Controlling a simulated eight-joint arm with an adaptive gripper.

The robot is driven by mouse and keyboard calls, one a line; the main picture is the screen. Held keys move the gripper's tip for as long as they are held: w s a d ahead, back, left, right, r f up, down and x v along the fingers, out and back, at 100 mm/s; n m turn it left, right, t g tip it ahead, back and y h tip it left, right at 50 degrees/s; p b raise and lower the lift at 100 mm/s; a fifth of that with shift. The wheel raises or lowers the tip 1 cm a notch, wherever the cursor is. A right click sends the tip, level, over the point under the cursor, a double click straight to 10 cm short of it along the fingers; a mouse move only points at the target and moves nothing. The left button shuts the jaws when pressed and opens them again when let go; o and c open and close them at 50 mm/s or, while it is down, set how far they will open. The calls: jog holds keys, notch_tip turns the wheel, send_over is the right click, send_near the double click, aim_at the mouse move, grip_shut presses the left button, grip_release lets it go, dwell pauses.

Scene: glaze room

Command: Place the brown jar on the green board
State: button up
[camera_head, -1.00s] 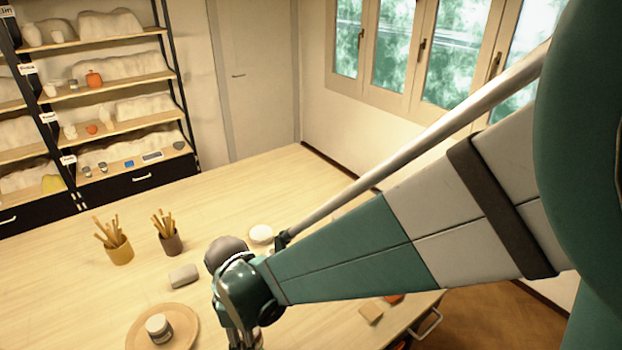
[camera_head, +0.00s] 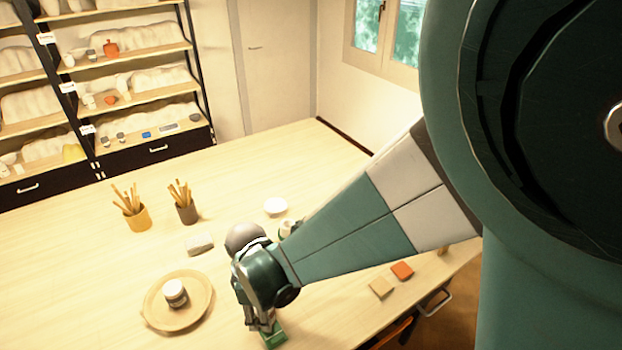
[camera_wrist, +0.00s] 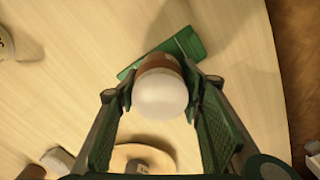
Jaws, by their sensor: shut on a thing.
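The brown jar (camera_wrist: 157,63) has a white lid and is held between the two fingers of my gripper (camera_wrist: 160,88) in the wrist view. The green board (camera_wrist: 186,43) lies just beyond and below the jar, partly hidden by it. I cannot tell whether the jar touches the board. In the head view my gripper (camera_head: 260,318) points down at the board (camera_head: 273,338), near the bottom edge of the picture. The jar is mostly hidden there by the fingers.
A round tray (camera_head: 196,313) holding a lidded jar (camera_head: 175,292) stands left of my gripper. Orange (camera_head: 402,270) and tan (camera_head: 381,288) tiles lie right.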

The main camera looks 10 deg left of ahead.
jog(key=shift+f, duration=0.9)
jog(key=shift+f, duration=0.2)
jog(key=o, duration=0.8)
jog(key=shift+c, duration=0.2)
jog(key=shift+r, duration=0.25)
jog(key=shift+r, duration=5.95)
